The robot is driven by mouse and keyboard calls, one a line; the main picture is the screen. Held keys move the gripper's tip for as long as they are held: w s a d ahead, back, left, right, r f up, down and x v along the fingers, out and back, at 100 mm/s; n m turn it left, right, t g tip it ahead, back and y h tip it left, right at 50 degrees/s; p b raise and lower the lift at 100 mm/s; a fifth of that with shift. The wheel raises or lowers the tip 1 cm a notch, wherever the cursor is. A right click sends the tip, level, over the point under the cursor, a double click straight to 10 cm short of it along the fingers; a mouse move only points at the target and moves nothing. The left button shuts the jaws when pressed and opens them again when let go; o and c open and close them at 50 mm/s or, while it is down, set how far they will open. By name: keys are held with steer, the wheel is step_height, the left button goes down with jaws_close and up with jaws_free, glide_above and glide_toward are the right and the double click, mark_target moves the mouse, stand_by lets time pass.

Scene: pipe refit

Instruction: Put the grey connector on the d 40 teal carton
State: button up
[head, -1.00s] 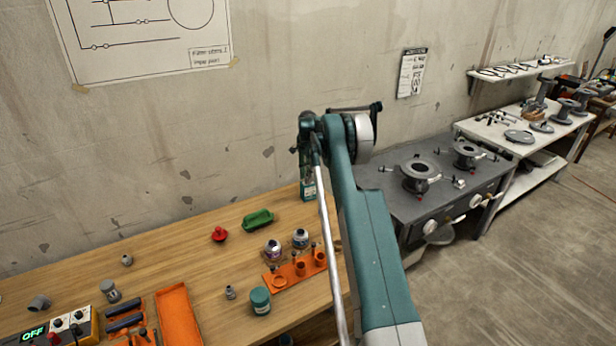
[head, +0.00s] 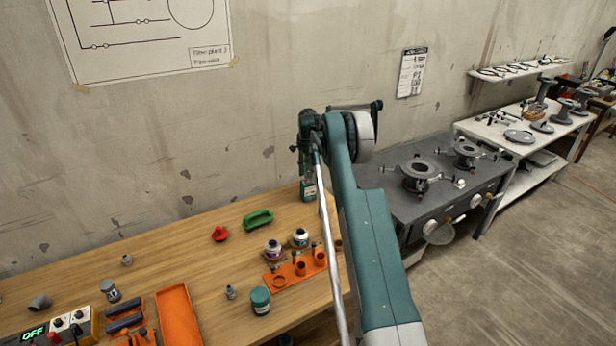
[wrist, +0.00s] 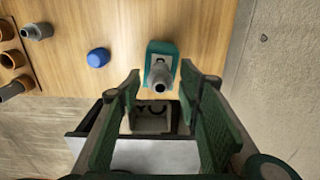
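The teal carton (wrist: 153,48) stands on the wooden bench, just beyond my fingertips in the wrist view. In the head view the carton (head: 308,192) is at the bench's far right end, partly hidden by my arm. A grey connector (wrist: 161,75) shows against the carton's top in the wrist view, its round open end facing the camera. It appears to rest on the carton. My gripper (wrist: 162,75) is open, with a finger on each side of the connector and visible gaps to it. In the head view the gripper end is largely hidden by my arm.
An orange rack (head: 291,271) with several holes and two bottles stand left of my arm. A green tray (head: 258,219), a red part (head: 220,233) and a teal jar (head: 260,300) are on the bench. A blue round object (wrist: 98,57) lies left of the carton. The wall is close behind.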

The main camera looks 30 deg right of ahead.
step_height(320, 180, up, 11)
stand_by(0.5)
stand_by(0.7)
